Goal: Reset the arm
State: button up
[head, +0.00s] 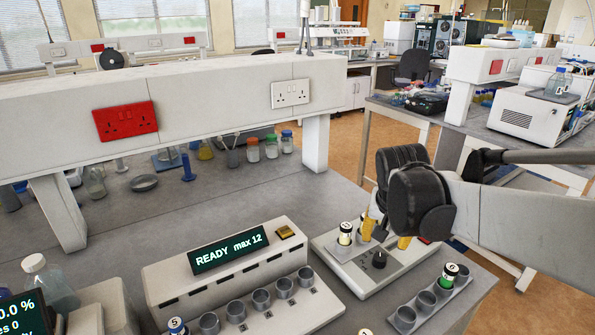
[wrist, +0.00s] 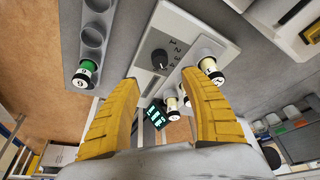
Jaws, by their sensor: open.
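My gripper (head: 386,232) hangs from my arm at the right of the head view, above a pale device with a dark dial (head: 358,275). In the wrist view, my gripper (wrist: 160,82) shows two yellow fingers standing apart, with nothing held between them. A white-capped vial marked 2 (head: 345,234) stands on the device just left of the fingers. Another vial is partly hidden behind the near finger. The device's dial (wrist: 159,58) shows beyond the fingertips in the wrist view.
A green-banded vial (head: 448,276) stands in a rack with empty holes (head: 425,300) at the lower right. A machine reading "READY max 12" (head: 230,249) stands left of the device, with a row of cups in front. A raised white shelf with sockets (head: 220,105) spans the bench behind.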

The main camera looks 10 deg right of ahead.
jog(key=s+a+n+t+y, duration=0.2)
jog(key=s+a+n, duration=0.4)
jog(key=s+a, duration=0.7)
jog(key=shift+s+f+n+t, duration=0.15)
jog(key=shift+s+n+t, duration=0.15)
jog(key=shift+s+t, duration=0.25)
